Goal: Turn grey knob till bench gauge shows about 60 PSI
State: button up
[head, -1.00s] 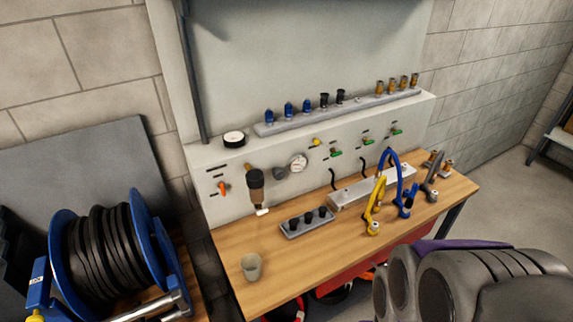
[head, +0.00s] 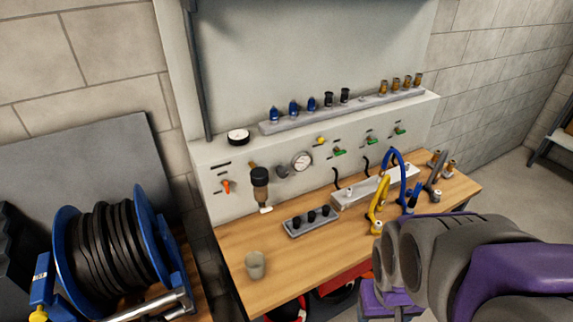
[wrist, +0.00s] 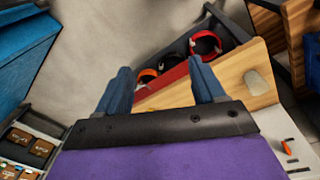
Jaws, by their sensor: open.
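The grey knob (head: 282,172) is on the pale front panel above the bench, just left of the round white-faced bench gauge (head: 302,161). The needle is too small to read. My gripper (wrist: 160,65) shows in the wrist view as two blue fingers spread wide apart, with nothing between them. It points toward the bench's lower side and floor, away from the knob. The knob and gauge do not show in the wrist view. In the head view my arm fills the lower right, and I cannot make out the fingers.
The wooden bench (head: 240,290) holds a cup (head: 255,265), a grey block with black fittings (head: 311,221) and yellow and blue hoses (head: 380,200). An orange lever (head: 227,187) and dark filter (head: 260,185) sit left of the knob. A hose reel (head: 110,245) stands left.

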jog(key=w+d+f+n+t, duration=0.1)
jog(key=w+d+f+t, duration=0.1)
jog(key=w, duration=0.7)
jog(key=w+d+f+n+t, duration=0.1)
jog(key=w+d+f+t, duration=0.15)
jog(key=w, duration=0.65)
jog(key=n+t+y+b, duration=0.3)
jog(key=n+t+y, duration=0.4)
jog(key=t+y, duration=0.35)
send_near(284, 175)
jog(key=b+x, duration=0.1)
jog(key=x, duration=0.4)
jog(key=b+x, duration=0.1)
jog(key=x, duration=0.4)
jog(key=shift+w+a+f, duration=0.15)
jog(key=shift+w+f, duration=0.05)
jog(key=shift+w, duration=0.2)
jog(key=shift+c, duration=0.5)
jog(key=c, duration=0.9)
